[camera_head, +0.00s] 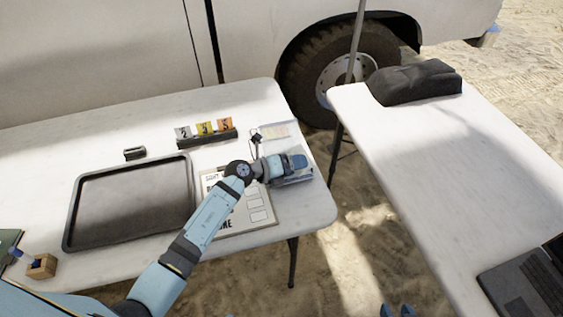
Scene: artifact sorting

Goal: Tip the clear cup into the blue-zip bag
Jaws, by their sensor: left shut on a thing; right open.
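My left gripper (298,164) is low over the right end of the left table. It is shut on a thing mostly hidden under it. A greyish, clear-looking item (294,180) shows below the gripper. I cannot tell whether it is the clear cup or a bag. A flat pale item (275,131) that may be a bag lies just behind the gripper; no blue zip can be made out. Two blue tips of my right gripper (396,311) show at the bottom edge, apart and empty. The rest of it is out of frame.
The left table (120,125) holds a dark tray (75,208), a printed board (262,220) under my arm, numbered markers (205,130), a small dark item (134,153) and a wooden block (42,266). The right table (440,150) has a black bundle (415,82) and a laptop (525,290).

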